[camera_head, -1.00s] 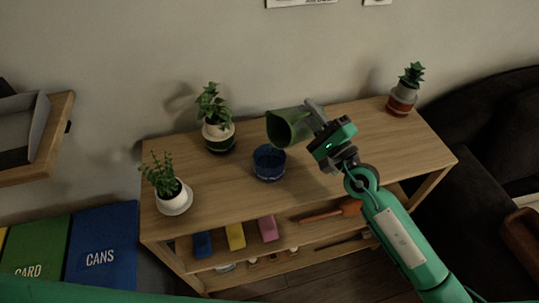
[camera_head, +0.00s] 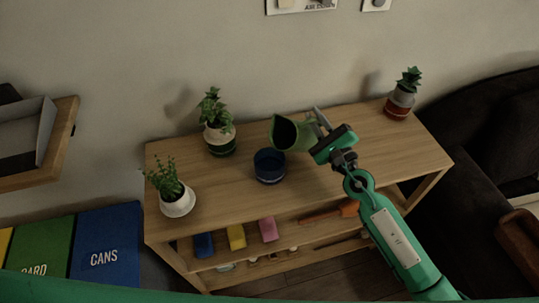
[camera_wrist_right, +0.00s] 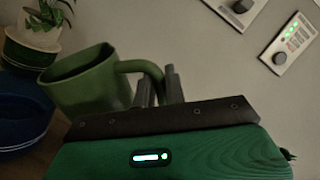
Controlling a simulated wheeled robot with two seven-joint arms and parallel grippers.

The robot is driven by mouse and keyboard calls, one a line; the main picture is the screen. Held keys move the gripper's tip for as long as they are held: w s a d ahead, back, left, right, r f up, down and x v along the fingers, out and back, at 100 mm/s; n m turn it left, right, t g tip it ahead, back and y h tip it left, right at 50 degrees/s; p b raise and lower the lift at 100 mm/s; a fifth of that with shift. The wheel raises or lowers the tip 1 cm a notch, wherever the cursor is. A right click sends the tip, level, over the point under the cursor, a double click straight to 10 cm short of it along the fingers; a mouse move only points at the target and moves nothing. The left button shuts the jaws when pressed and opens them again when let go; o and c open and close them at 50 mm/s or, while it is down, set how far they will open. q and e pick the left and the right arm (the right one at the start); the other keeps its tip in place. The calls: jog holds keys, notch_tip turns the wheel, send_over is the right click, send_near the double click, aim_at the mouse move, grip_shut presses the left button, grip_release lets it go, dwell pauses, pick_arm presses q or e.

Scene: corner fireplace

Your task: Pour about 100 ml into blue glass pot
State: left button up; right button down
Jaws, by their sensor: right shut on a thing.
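The blue glass pot (camera_head: 270,168) stands on the wooden shelf top, and part of it shows at the left of the wrist view (camera_wrist_right: 18,115). My right gripper (camera_head: 318,128) is shut on the handle of a green jug (camera_head: 297,134). The jug is held tilted, its dark mouth facing left, above and to the right of the blue pot. In the wrist view the jug (camera_wrist_right: 90,85) is beside the fingers (camera_wrist_right: 160,88), which are at its handle. I see no stream of liquid. The jug's contents are hidden. My left gripper is not in view.
Potted plants stand on the shelf (camera_head: 225,200): one (camera_head: 218,138) behind the blue pot, one (camera_head: 177,200) at the left and one (camera_head: 400,100) at the far right. A dark sofa (camera_head: 470,150) is at the right.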

jog(key=shift+w+d+f+m, duration=0.1)
jog(key=shift+w+d+m, duration=0.1)
jog(key=shift+m, duration=0.2)
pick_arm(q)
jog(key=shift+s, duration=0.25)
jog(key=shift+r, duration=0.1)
pick_arm(e)
jog(key=shift+a, duration=0.1)
dwell(0.7)
dwell(0.4)
